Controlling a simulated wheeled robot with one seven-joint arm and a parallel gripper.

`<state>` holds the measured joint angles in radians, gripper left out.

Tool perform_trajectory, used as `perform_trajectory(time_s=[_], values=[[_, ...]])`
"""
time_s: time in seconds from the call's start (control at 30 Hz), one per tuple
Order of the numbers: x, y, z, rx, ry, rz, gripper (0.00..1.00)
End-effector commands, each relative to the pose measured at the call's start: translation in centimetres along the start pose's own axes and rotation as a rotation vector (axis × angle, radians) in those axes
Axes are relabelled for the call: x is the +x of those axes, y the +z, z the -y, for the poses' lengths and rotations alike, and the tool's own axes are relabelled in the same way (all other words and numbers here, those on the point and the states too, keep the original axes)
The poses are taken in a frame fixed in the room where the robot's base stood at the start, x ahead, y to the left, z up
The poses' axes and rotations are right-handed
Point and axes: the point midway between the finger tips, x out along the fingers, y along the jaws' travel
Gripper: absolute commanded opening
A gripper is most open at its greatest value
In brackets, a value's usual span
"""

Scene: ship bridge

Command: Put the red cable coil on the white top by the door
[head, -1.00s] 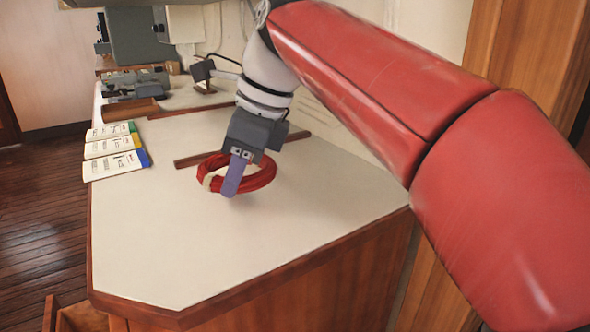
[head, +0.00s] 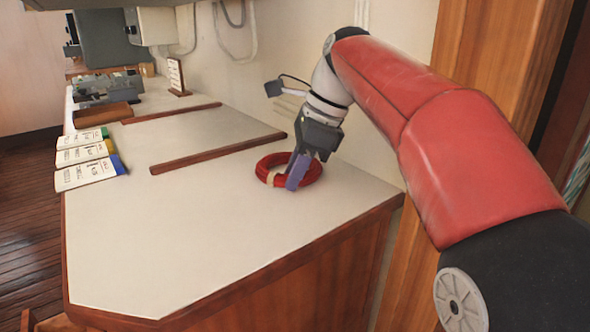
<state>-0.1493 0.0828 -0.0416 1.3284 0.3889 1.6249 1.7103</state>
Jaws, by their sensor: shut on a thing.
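The red cable coil (head: 271,161) is at the right part of the white top (head: 190,235), toward the wall. My gripper (head: 297,176) is shut on the near side of the coil, with a purple finger in front of it. The coil looks close to the white surface; I cannot tell whether it touches it. The far finger is hidden. A pale band shows on the coil's left side.
Several booklets (head: 92,172) lie along the left edge. Wooden strips (head: 218,152) cross the top behind the coil. A small framed sign (head: 177,77) and grey equipment (head: 105,88) stand farther back. The front of the top is clear.

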Motion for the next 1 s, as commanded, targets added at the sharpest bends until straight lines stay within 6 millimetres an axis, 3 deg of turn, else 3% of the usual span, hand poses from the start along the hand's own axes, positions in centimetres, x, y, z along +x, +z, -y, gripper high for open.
perform_trajectory(time_s=[0.2,0.23,0.4,0.73,1.0], values=[[0.1,0.0,0.0,0.0,0.0,0.0,0.0],[0.2,-0.1,0.0,0.001,0.002,-0.001,0.27],[0.2,-0.1,0.0,0.001,0.001,-0.001,0.47],[-0.4,0.0,0.0,0.0,-0.002,0.0,0.47],[-4.7,-0.1,0.1,0.001,-0.005,-0.001,0.47]])
